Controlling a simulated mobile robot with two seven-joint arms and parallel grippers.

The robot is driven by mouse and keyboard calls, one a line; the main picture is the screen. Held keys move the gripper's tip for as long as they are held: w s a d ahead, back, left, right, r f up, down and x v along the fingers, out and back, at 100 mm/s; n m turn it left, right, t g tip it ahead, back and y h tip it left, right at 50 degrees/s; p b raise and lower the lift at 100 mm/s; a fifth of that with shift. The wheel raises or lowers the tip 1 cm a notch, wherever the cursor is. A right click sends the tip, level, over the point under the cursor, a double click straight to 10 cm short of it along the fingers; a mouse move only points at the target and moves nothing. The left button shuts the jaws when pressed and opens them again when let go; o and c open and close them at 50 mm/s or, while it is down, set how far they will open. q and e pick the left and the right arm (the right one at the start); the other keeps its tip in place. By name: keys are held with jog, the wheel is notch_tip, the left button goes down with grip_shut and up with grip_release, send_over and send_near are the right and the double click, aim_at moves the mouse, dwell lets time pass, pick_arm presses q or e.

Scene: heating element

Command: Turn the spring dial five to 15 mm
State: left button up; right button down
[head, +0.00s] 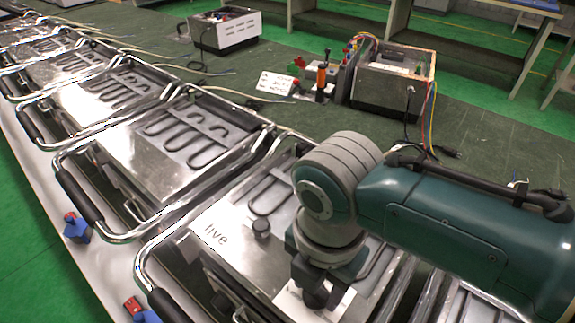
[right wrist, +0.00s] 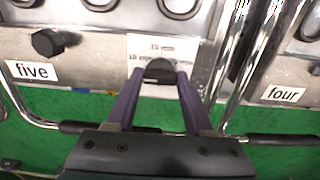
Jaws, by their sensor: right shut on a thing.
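The spring dial (right wrist: 160,69) is a black knob on a white scale plate (right wrist: 142,46) with marks reading about 15 and 10. It sits on the metal front of the unit labelled "five" (right wrist: 32,71). My right gripper (right wrist: 160,78) has its two purple fingers closed on the knob from both sides. The fingers and knob hide the lower part of the scale, so the exact setting cannot be read. In the head view my right gripper (head: 315,291) reaches down to the unit and hides most of the dial. My left gripper is not in view.
A second black knob (right wrist: 47,42) sits above the "five" label. A unit labelled "four" (right wrist: 284,94) stands to the right, past chrome rails. Chrome handles with black grips (head: 78,195) line the bench edge. A wired box (head: 393,80) stands behind.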

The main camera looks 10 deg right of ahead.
jog(key=m+p, duration=0.1)
jog(key=m, duration=0.3)
jog(key=shift+r+m+p, duration=0.1)
jog(key=shift+m+p, duration=0.2)
jog(key=shift+m, duration=0.1)
jog(key=m+p, duration=0.1)
jog(key=m, duration=0.3)
jog(key=m+p, duration=0.1)
jog(key=m, duration=0.4)
jog(key=shift+m, duration=2.1)
jog(key=shift+c, duration=1.4)
grip_release()
notch_tip(320, 180, up, 9)
jog(key=p, duration=0.6)
jog(key=shift+r, duration=0.35)
